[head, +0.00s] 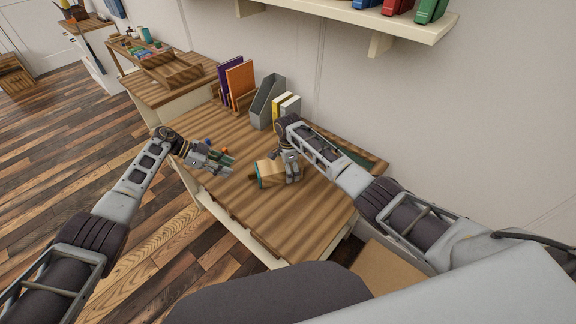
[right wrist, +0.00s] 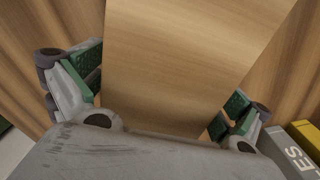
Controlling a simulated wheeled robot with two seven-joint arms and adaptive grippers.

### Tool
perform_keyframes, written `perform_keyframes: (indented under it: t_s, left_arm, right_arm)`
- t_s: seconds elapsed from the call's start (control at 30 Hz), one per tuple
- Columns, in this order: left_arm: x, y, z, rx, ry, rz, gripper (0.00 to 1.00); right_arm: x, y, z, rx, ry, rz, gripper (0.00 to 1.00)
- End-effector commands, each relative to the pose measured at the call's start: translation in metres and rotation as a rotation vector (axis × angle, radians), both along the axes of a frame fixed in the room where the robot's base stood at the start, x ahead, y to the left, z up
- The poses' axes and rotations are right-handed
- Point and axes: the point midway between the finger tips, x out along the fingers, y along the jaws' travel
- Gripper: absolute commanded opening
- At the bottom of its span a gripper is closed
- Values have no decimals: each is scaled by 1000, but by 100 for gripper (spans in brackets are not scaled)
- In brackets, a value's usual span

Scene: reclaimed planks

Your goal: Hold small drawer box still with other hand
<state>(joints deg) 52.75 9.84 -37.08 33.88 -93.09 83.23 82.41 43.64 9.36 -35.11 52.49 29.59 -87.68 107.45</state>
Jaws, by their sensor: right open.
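The small drawer box (head: 268,173) is a light wooden box with a teal edge at its left end, lying on the striped wooden table. My right gripper (head: 291,176) is over the box's right part, pointing down. In the right wrist view the box top (right wrist: 185,60) lies between the two green-padded fingers (right wrist: 160,110), which are open with a finger on each side; whether they touch it I cannot tell. My left gripper (head: 226,166) is left of the box, apart from it, its fingers pointing right; a gap seems to show between them.
Purple and orange books (head: 240,82) in a holder, a grey file holder (head: 267,101) and yellow and white binders (head: 287,106) stand along the table's back. Small blue and red items (head: 223,148) lie behind my left gripper. The table front (head: 290,235) is clear.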

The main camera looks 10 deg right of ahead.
Motion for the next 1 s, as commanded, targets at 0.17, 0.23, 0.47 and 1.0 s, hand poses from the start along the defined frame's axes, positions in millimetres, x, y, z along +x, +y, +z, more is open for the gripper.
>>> perform_keyframes:
  t_s: [0.17,0.23,0.47,1.0]
  left_arm:
    - [0,0,0,0,0,0,36]
    - [0,0,0,0,0,0,36]
    - [0,0,0,0,0,0,36]
    - [0,0,0,0,0,0,36]
  right_arm:
    - [0,0,-2,0,0,0,100]
    - [0,0,-2,0,0,0,100]
    - [0,0,-2,0,0,0,83]
    - [0,0,-2,0,0,0,42]
